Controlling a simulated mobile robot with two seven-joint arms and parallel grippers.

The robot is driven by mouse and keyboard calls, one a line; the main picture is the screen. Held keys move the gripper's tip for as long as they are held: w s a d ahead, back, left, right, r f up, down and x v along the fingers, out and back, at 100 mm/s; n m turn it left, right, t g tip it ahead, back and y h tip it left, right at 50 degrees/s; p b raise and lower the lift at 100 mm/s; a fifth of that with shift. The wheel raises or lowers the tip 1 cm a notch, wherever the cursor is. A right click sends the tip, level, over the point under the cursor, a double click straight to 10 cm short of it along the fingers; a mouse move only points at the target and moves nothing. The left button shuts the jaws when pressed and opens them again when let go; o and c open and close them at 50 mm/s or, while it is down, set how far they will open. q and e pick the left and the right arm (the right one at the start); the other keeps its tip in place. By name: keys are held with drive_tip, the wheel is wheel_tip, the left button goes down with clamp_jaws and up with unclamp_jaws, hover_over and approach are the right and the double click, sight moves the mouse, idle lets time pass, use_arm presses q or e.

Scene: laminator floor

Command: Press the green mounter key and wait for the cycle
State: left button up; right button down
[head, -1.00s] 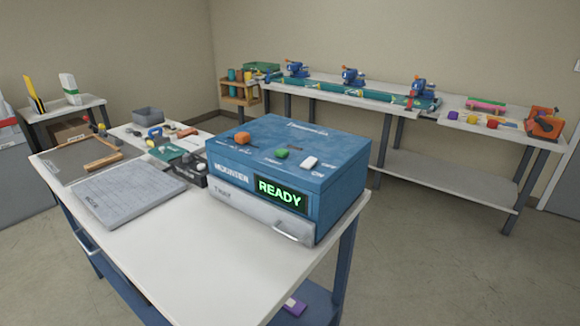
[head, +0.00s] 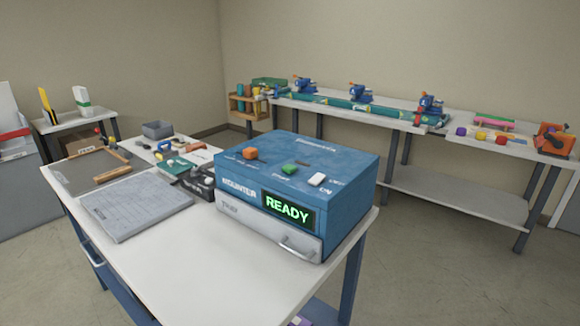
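The mounter (head: 347,193) is a blue box on the near white table. Its green key (head: 289,169) sits on the top face, between an orange knob (head: 250,153) at the left and a white switch (head: 317,180) at the right. The display (head: 288,208) on the front reads READY in green letters. A grey tray front with a handle (head: 298,248) is below the display and looks closed. Neither of my grippers shows in the head view.
The near table (head: 190,270) is bare in front of the mounter. A grey ruled board (head: 135,205) lies left of it, with small tools behind. A long bench (head: 400,120) with blue devices runs along the back wall. Grey floor lies between.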

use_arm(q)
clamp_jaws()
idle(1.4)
